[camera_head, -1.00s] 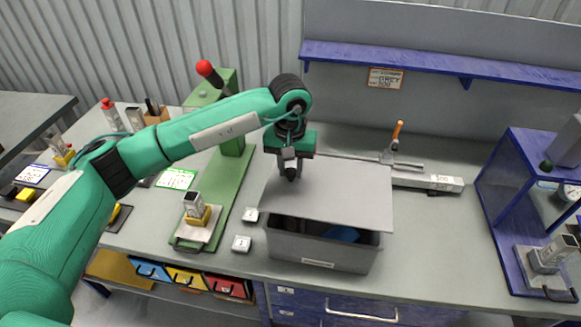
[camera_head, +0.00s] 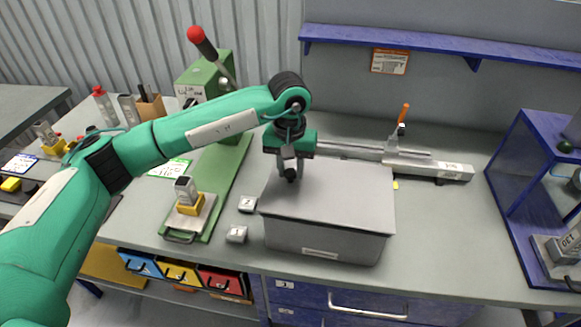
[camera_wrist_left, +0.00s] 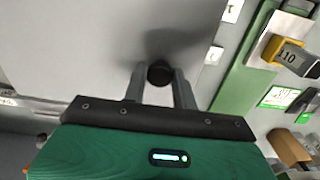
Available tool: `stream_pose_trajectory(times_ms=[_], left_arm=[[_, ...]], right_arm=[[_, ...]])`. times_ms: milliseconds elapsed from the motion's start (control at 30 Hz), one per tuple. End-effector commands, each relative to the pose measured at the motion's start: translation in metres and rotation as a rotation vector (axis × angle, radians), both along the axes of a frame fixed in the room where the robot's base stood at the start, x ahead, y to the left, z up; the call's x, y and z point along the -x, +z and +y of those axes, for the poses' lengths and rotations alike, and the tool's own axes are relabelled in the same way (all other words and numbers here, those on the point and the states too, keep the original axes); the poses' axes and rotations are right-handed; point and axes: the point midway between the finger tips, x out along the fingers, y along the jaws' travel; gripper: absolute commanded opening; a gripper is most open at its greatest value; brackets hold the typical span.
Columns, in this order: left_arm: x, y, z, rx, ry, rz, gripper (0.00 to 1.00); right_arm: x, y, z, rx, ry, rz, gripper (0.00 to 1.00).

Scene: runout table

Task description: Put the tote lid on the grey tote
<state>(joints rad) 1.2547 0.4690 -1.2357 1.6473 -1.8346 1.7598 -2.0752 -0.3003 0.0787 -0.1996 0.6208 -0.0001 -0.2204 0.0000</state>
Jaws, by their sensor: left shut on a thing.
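The grey tote (camera_head: 325,242) stands on the table near its front edge. The flat grey tote lid (camera_head: 335,195) lies over the tote's top and covers its opening. My left gripper (camera_head: 290,176) is above the lid's left part, shut on the lid's dark round knob. In the left wrist view the gripper (camera_wrist_left: 160,85) has its fingers on both sides of the knob (camera_wrist_left: 160,73), with the lid (camera_wrist_left: 110,40) filling the upper left. Whether the lid's edges are fully seated all round cannot be told. My right gripper is not in view.
A green press (camera_head: 205,85) with a red-knobbed lever stands at the back left. Two small numbered blocks (camera_head: 237,234) sit left of the tote. A metal slide gauge (camera_head: 420,163) lies behind it. A blue frame (camera_head: 520,190) stands at the right.

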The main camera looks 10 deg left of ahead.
Motion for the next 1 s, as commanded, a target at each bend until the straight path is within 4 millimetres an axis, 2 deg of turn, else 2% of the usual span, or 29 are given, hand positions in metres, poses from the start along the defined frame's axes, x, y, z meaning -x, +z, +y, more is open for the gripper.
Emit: stream_pose_trajectory(times_ms=[1000], left_arm=[[0.0,-0.008,0.0,0.0,0.0,-0.001,0.0]], right_arm=[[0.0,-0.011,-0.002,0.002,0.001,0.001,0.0]])
